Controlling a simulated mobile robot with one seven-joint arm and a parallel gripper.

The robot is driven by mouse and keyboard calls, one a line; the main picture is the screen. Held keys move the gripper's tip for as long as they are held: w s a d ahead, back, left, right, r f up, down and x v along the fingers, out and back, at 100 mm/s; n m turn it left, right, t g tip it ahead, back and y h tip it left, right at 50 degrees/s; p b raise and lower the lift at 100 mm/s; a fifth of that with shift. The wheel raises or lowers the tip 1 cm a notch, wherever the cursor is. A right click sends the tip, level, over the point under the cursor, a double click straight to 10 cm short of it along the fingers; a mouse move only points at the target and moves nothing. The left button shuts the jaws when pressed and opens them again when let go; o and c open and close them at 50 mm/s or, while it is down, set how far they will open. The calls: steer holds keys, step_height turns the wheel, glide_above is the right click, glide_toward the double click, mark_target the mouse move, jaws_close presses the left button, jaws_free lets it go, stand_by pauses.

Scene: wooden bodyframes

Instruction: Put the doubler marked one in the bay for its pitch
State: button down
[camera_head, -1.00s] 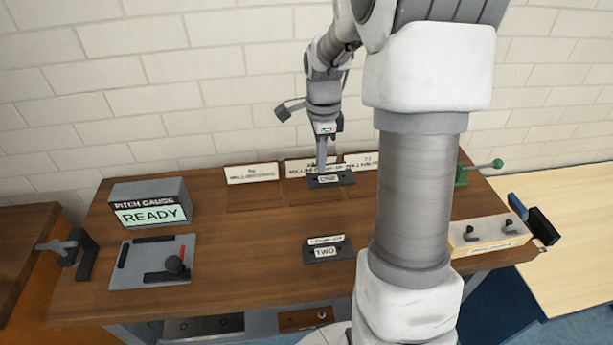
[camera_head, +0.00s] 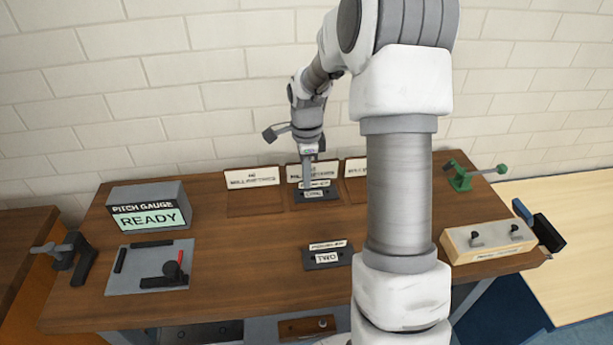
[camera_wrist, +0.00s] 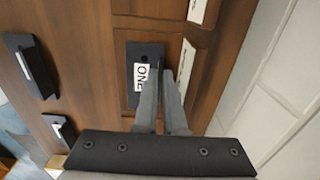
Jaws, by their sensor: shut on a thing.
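The doubler marked ONE (camera_head: 324,195) is a dark flat plate with a white label. My gripper (camera_head: 308,186) is shut on it at the back of the bench, over the middle bay. The plate lies flat, and I cannot tell whether it touches the bay floor. The left bay (camera_head: 243,205) is empty, and the right bay (camera_head: 355,191) is partly hidden by my arm. Each bay has a white label, too small to read surely. The doubler marked TWO (camera_head: 341,261) lies mid-bench.
The pitch gauge (camera_head: 170,192) reads READY at the left, behind a grey plate (camera_head: 130,283) with black stops. A pale block with dark knobs (camera_head: 462,250) and a green clamp (camera_head: 460,181) are at the right. The middle-left of the bench is clear.

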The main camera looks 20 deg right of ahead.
steer(key=c, duration=1.3)
jaws_free()
steer(key=shift+f, duration=0.15)
